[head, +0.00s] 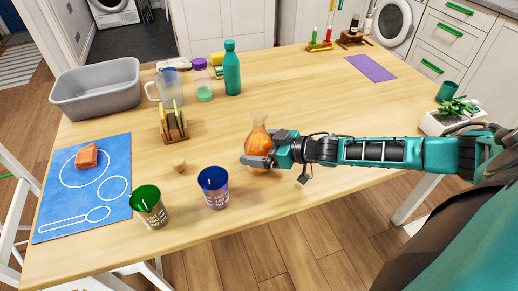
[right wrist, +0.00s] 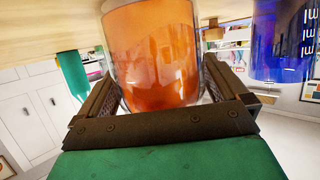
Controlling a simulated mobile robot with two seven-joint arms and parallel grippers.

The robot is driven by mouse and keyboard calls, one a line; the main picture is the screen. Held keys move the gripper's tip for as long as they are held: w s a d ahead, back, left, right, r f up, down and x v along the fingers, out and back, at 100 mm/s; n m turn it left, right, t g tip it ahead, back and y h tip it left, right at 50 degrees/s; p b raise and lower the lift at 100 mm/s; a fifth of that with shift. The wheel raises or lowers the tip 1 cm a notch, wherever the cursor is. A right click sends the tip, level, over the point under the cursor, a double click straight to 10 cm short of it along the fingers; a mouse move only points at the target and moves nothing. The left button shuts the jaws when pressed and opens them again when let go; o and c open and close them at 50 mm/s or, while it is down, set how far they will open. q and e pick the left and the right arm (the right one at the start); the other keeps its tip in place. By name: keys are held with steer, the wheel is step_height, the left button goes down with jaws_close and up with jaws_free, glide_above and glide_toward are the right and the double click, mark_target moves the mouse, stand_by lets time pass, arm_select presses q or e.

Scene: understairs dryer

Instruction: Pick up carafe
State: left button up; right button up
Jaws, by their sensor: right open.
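The carafe (head: 257,137) is clear glass with a narrow neck and orange contents. It stands upright on the wooden table near the middle of the front half in the head view. My right gripper (head: 259,162) reaches in from the right, low at the carafe's body. In the right wrist view the carafe (right wrist: 152,55) lies between the two fingers of the right gripper (right wrist: 155,95), one on each side. The jaws are open; whether a finger touches the glass I cannot tell. My left gripper is not in view.
A blue cup (head: 214,187) and a green cup (head: 149,206) stand left of the carafe, with a small wooden knob (head: 178,164) nearby. A wooden rack (head: 173,124), a teal bottle (head: 232,68), a pitcher (head: 173,88) and a grey basin (head: 97,92) stand further back. The table's right half is mostly clear.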

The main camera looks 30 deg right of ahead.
steer(key=c, duration=1.4)
steer(key=shift+w+r, duration=0.1)
steer(key=shift+r, duration=0.05)
steer(key=shift+r, duration=0.15)
step_height(320, 180, up, 16)
steer(key=p, duration=0.3)
steer(key=shift+r, duration=1.65)
steer(key=shift+r, duration=0.2)
